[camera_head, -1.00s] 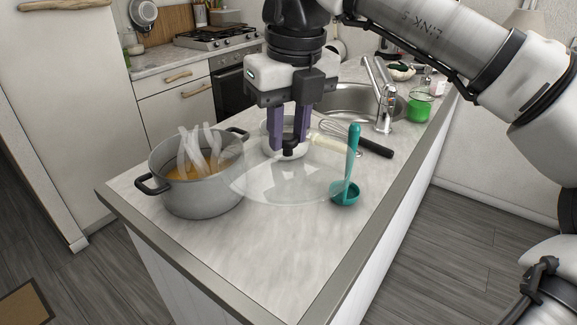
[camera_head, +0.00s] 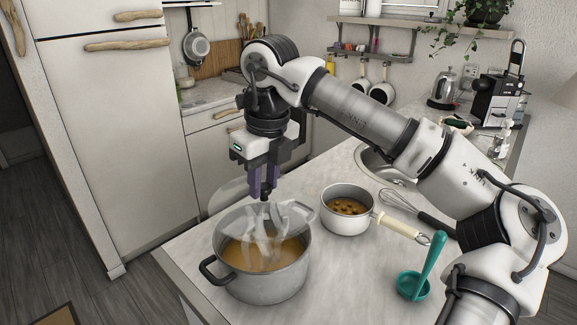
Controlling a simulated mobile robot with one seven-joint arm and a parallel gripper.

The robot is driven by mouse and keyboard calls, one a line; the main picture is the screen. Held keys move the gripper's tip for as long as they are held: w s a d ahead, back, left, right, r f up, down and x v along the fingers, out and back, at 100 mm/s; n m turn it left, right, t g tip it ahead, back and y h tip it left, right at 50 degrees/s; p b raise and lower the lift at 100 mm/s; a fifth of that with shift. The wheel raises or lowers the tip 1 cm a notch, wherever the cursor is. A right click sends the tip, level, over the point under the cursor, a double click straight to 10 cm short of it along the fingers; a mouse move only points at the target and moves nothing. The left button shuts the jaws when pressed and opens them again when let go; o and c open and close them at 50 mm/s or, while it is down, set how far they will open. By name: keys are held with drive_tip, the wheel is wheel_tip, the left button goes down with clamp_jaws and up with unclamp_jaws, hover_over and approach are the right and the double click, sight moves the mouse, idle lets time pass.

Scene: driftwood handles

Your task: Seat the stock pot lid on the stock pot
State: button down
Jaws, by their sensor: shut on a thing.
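The grey stock pot (camera_head: 268,289) stands on the counter with two dark handles and orange-brown soup inside. Steam rises from it. The stock pot lid (camera_head: 229,194) is clear glass with a dark knob, and its faint outline shows behind and above the pot's far rim. My gripper (camera_head: 264,188) points down and is shut on the lid's knob. The lid hangs above the pot's far side, not on the rim. Steam and the glass's transparency hide much of its edge, so its exact height is hard to tell.
A small saucepan (camera_head: 346,221) with food and a pale handle stands right of the pot. A whisk (camera_head: 405,205) lies beyond it. The sink (camera_head: 378,163) is partly hidden behind my arm.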

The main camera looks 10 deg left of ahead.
sight(262, 202)
drive_tip(key=shift+w+a+f, duration=0.1)
drive_tip(key=shift+w+a, duration=0.1)
drive_tip(key=shift+a, duration=0.3)
drive_tip(key=shift+f+b, duration=2.65)
drive_tip(key=shift+f, duration=1.1)
drive_tip(key=shift+f, duration=0.15)
drive_tip(key=c, duration=1.1)
unclamp_jaws()
drive_tip(key=shift+o, duration=0.2)
drive_tip(key=shift+d, duration=0.1)
